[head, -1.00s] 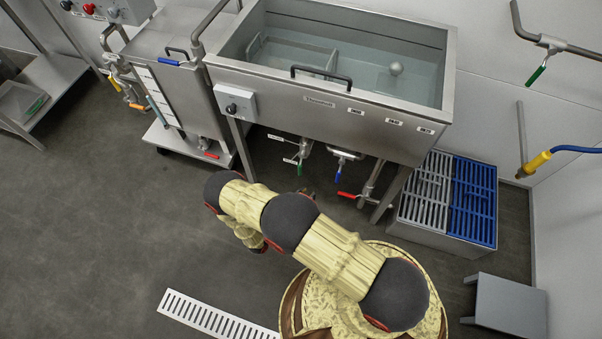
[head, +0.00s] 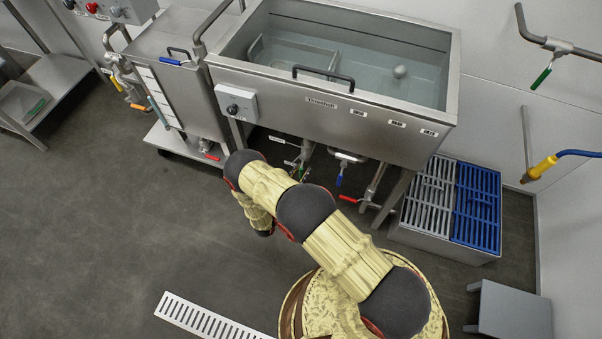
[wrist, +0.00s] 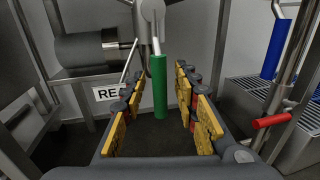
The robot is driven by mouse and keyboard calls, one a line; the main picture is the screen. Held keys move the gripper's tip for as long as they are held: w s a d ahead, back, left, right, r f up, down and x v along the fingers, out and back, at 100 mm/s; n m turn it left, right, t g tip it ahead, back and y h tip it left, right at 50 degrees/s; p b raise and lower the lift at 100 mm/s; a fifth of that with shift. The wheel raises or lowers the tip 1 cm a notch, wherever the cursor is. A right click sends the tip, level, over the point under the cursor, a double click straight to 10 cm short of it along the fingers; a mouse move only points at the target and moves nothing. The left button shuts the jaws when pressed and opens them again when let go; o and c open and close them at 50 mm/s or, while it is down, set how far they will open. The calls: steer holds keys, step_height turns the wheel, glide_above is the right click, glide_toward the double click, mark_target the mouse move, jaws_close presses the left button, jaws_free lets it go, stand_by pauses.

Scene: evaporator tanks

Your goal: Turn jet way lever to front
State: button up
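A lever with a green handle (wrist: 160,86) hangs from a pipe valve under the tank in the wrist view. My gripper (wrist: 153,112) is open, with its yellow-padded fingers on either side of the handle. There is a visible gap to each finger, so it is not gripped. In the head view the green handle (head: 301,173) shows small below the tank (head: 330,115), and my arm hides most of the gripper. The frames do not name which lever is the jet way lever.
A blue handle (wrist: 276,48) and a red handle (wrist: 271,120) are to the right in the wrist view. A sign starting "RE" (wrist: 108,92) and a dark cylinder (wrist: 86,50) are at left. A blue and grey grated box (head: 440,245) stands right of the tank.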

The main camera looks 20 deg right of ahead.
steer(key=shift+c, duration=1.4)
jaws_close()
